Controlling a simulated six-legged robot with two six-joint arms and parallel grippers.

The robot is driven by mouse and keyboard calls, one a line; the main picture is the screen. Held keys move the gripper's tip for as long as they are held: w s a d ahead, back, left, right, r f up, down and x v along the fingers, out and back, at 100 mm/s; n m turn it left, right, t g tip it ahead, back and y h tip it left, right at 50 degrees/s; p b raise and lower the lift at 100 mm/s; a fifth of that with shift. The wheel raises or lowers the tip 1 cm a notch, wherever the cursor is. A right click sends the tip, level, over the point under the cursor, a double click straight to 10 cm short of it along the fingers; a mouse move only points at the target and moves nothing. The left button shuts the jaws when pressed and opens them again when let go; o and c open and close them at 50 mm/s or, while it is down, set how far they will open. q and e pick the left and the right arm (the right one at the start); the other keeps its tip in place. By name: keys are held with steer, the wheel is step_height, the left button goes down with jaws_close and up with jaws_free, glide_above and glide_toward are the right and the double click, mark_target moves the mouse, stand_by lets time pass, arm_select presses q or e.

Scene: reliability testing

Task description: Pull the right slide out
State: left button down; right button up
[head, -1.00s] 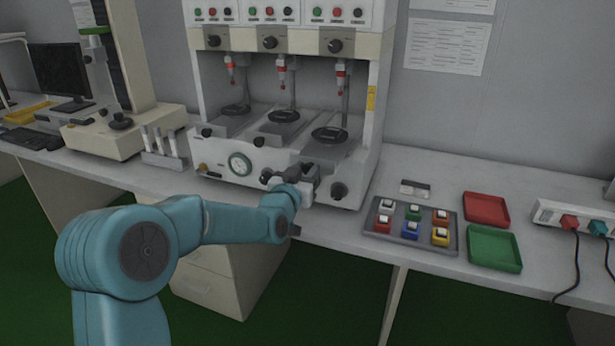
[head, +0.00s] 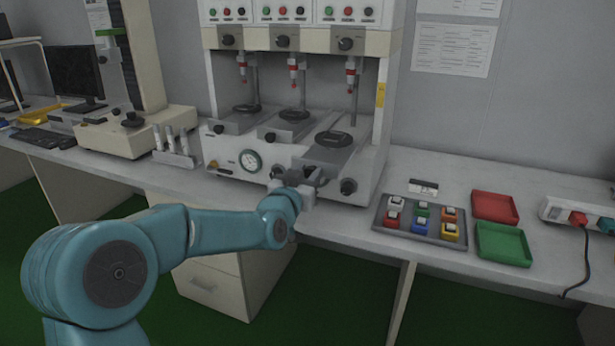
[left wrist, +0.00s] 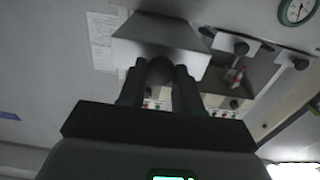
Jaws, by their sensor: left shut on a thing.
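The testing machine has three grey slides with dark round plates. The right slide (head: 328,156) extends forward past the other two, and its plate (head: 334,139) sits on top. My left gripper (head: 299,181) is at the front end of the right slide, over the machine's front edge. In the left wrist view, its two dark fingers (left wrist: 160,83) are shut on the slide's dark round knob (left wrist: 160,68). The grey slide (left wrist: 160,32) shows behind the knob in that view. In the head view, the gripper hides the knob. My right gripper is out of view.
The middle slide (head: 284,127) and left slide (head: 236,122) sit further back. A gauge (head: 250,161) and a dark knob (head: 348,187) are on the machine's front. A grey tray of coloured blocks (head: 379,217), a red tray (head: 494,207) and a green tray (head: 503,245) lie to the right.

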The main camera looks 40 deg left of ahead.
arm_select(q)
steer(key=c, duration=0.8)
jaws_free()
steer(key=b+v, duration=0.1)
steer(key=v, duration=1.5)
steer(key=shift+s+d, duration=0.1)
steer(key=shift+d, duration=0.05)
